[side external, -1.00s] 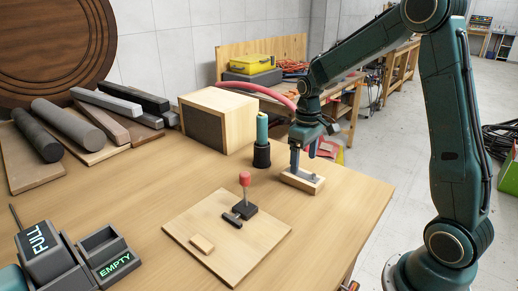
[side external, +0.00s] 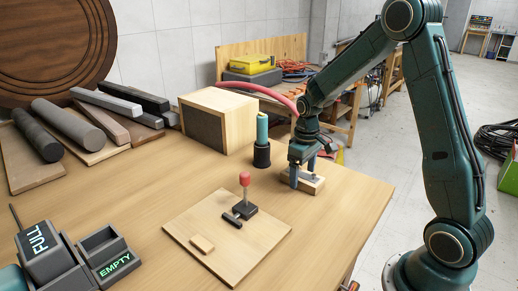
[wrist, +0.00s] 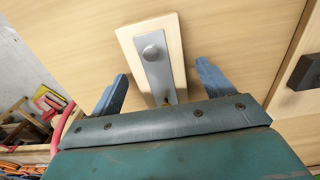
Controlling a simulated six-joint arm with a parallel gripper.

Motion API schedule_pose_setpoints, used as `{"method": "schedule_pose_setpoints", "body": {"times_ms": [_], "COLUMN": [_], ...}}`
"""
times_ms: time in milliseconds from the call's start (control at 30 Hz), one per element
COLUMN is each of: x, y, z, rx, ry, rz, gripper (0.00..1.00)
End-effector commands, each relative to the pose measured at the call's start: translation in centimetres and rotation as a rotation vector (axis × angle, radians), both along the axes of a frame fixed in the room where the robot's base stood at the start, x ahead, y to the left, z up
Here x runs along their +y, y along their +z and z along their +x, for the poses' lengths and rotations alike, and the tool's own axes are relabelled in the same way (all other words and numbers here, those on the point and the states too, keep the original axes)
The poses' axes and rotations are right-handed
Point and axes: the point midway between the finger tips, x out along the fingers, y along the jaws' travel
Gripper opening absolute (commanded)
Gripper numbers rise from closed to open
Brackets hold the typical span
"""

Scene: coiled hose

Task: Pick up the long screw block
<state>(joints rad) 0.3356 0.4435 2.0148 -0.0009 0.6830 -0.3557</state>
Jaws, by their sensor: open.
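The long screw block is a pale wooden block (side external: 317,188) with a grey metal strip on top, lying on the table near its right side. In the wrist view the wooden block (wrist: 128,38) shows the strip (wrist: 158,73) with a round metal head. My gripper (side external: 303,178) is low over the block, with a finger to either side of it in the picture. In the wrist view my gripper (wrist: 162,80) is open, with clear gaps between both blue fingers and the block. The block's near end is hidden behind my gripper body.
A black holder with a green cylinder (side external: 262,130) stands just behind left of the block. A thin board (side external: 205,255) in front carries a red-topped post (side external: 244,180), a small dark bar and a small wooden piece. A wooden box (side external: 218,120) stands at the back.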

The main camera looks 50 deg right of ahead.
Motion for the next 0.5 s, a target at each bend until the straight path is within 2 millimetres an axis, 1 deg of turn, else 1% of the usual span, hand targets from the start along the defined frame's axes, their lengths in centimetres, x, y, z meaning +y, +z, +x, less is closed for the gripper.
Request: {"method": "schedule_pose_setpoints", "body": {"times_ms": [267,367,400,467,500], "x": [0.00,0.00,0.00,0.00,0.00], "y": [0.04,0.04,0.04,0.04,0.04], "z": [0.00,0.00,0.00,0.00,0.00], "rx": [0.000,0.000,0.000,0.000,0.000], "ry": [0.000,0.000,0.000,0.000,0.000], "rz": [0.000,0.000,0.000,0.000,0.000], "gripper": [0.80,0.62,0.54,0.43,0.35]}}
